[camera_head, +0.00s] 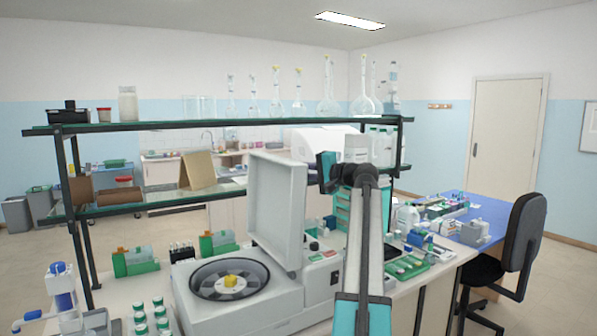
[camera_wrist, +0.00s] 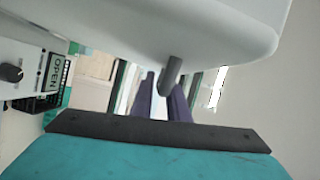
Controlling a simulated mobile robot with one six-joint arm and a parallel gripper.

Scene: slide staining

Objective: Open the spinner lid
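The spinner (camera_head: 240,305) is a white box on the bench at the front. Its lid (camera_head: 276,205) stands raised, nearly upright, and the dark round rotor with a yellow hub (camera_head: 230,281) is exposed. In the wrist view the lid (camera_wrist: 190,25) fills the top, with a short grey peg-like handle (camera_wrist: 171,75) sticking out of it. My gripper (camera_wrist: 162,100) has its two purple fingers apart, with the handle at the gap between them. I cannot tell if they touch it. In the head view my gripper's teal body is beside the lid's upper right edge; its fingertips do not show clearly.
The spinner's control panel with an OPEN label (camera_wrist: 54,73) and black knob (camera_wrist: 11,73) is at the left in the wrist view. A shelf (camera_head: 230,121) with glassware spans above the bench. Green-capped bottles (camera_head: 140,318) stand left of the spinner.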

